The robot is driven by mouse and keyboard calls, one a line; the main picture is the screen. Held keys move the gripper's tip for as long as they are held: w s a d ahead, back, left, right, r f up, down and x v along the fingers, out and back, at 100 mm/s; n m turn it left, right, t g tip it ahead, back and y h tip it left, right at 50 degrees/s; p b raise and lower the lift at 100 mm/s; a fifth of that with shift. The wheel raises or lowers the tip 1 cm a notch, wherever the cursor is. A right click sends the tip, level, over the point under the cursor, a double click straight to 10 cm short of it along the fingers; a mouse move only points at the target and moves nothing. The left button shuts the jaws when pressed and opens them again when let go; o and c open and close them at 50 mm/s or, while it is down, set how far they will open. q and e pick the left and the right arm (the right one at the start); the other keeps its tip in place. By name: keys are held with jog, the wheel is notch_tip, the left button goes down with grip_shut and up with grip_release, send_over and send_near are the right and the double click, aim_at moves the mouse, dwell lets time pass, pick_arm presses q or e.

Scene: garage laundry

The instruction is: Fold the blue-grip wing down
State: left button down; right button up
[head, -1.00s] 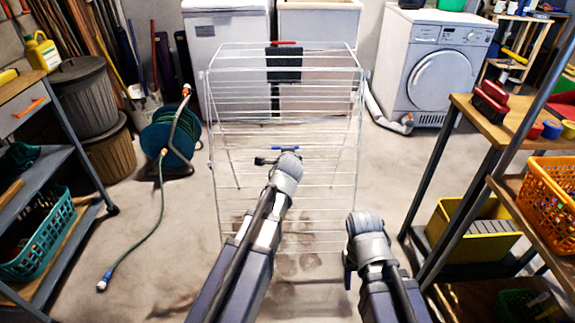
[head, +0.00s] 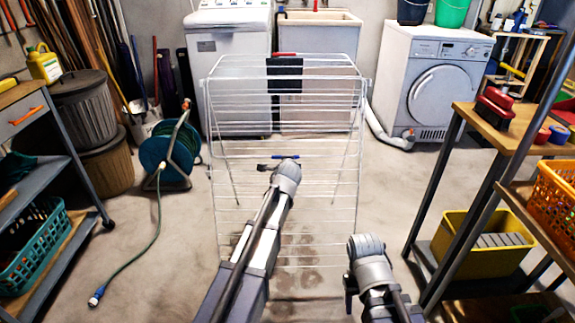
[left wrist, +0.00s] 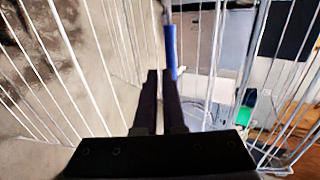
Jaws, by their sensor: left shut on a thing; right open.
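A white wire drying rack (head: 340,195) stands in the middle of the floor. The blue grip (head: 292,157) is a short bar at about mid-height on the side nearest me, on the blue-grip wing. It also shows as an upright blue tube in the left wrist view (left wrist: 170,48). My right gripper (head: 349,290) is open and empty, low in front of the rack's right side.
A shelf unit with a yellow bin (head: 478,262) and orange basket (head: 560,200) stands at right. A trolley with a teal basket (head: 35,255) stands at left. A hose reel (head: 168,155) trails hose over the floor. A white dryer (head: 432,85) stands behind the rack.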

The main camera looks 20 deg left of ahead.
pick_arm(q)
jog(key=s+d+p, duration=0.1)
jog(key=s+d, duration=0.1)
jog(key=s, duration=0.4)
jog(key=s+d+r, duration=0.1)
jog(key=s, duration=0.6)
jog(key=shift+s+d+r+p, duration=0.2)
jog(key=shift+d+r+p, duration=0.1)
jog(key=shift+d+p, duration=0.1)
jog(key=s+d+f+n+g+h, duration=0.1)
jog(key=s+d+f+n+g, duration=0.35)
jog(key=s, duration=0.35)
jog(key=s+d+f+n+g, duration=0.3)
jog(key=s+d+g, duration=0.15)
jog(key=s, duration=0.45)
jog(key=s+d+f+n+g+h, duration=0.1)
jog(key=s+d+f+n+g, duration=0.3)
jog(key=s, duration=0.4)
notch_tip(320, 180, up, 37)
jog(key=p, duration=3.7)
jog(key=shift+s+d+t, duration=0.3)
jog(key=shift+s+d, duration=0.05)
jog(key=shift+m, duration=0.25)
